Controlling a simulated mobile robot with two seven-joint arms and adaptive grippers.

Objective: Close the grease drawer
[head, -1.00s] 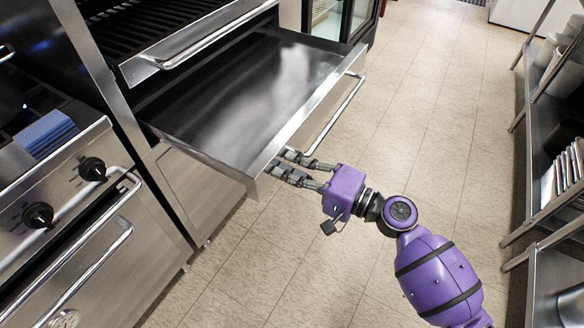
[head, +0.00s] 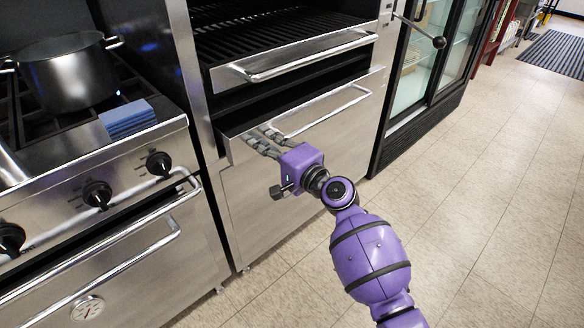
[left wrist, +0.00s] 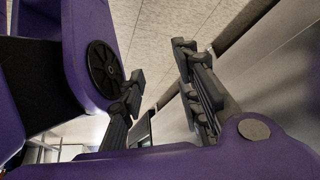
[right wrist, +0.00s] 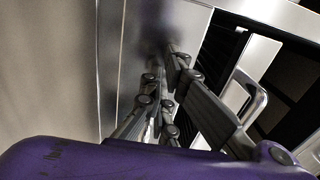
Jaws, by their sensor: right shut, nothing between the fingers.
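The grease drawer (head: 345,115) is a steel drawer low under the grill, with a long bar handle on its front. In the right wrist view the fingers (right wrist: 170,75) point at a steel surface. My left gripper (left wrist: 160,65) shows only in its wrist view, fingers apart and empty.
Above the drawer is a grill rack with its own bar handle (head: 300,62). Left stands a stove with knobs (head: 97,193), a pot (head: 70,75) and a blue sponge (head: 128,118). A glass-door fridge (head: 430,60) stands right. The tiled floor (head: 480,190) is clear.

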